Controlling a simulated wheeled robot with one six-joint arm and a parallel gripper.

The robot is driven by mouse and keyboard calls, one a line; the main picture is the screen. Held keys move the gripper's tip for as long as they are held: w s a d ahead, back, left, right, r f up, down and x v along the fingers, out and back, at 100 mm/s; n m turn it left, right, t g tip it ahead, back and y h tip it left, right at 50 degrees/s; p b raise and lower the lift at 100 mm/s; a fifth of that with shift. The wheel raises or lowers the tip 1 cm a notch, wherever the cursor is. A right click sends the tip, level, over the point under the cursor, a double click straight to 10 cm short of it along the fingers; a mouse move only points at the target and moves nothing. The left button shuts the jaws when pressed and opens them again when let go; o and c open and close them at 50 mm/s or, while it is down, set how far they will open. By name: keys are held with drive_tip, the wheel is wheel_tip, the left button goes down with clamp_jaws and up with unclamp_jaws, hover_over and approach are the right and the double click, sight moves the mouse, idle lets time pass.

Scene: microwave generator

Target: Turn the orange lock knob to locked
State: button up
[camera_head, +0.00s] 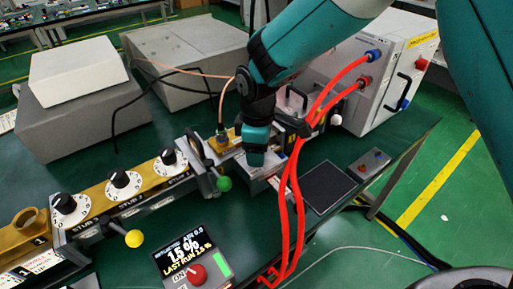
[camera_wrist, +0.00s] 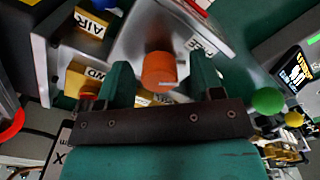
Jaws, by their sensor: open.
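The orange lock knob (camera_wrist: 159,70) shows in the wrist view as a short round knob on a grey metal face. My gripper (camera_wrist: 161,64) is open, with one green finger on each side of the knob. A gap shows between the knob and each finger, wider on the right. I cannot tell whether the fingertips reach past its front. In the head view my gripper (camera_head: 256,152) points down over the bench equipment beside the waveguide line, and the knob is hidden there.
Red cables (camera_head: 297,170) hang close to the right of my gripper. A green ball handle (camera_head: 224,184) and a yellow one (camera_head: 133,238) stick out along the waveguide. A dark flat pad (camera_head: 328,187) lies to the right. A display box (camera_head: 187,255) stands in front.

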drive_tip(key=shift+f, duration=0.2)
drive_tip(key=c, duration=0.9)
drive_tip(key=shift+a, duration=0.1)
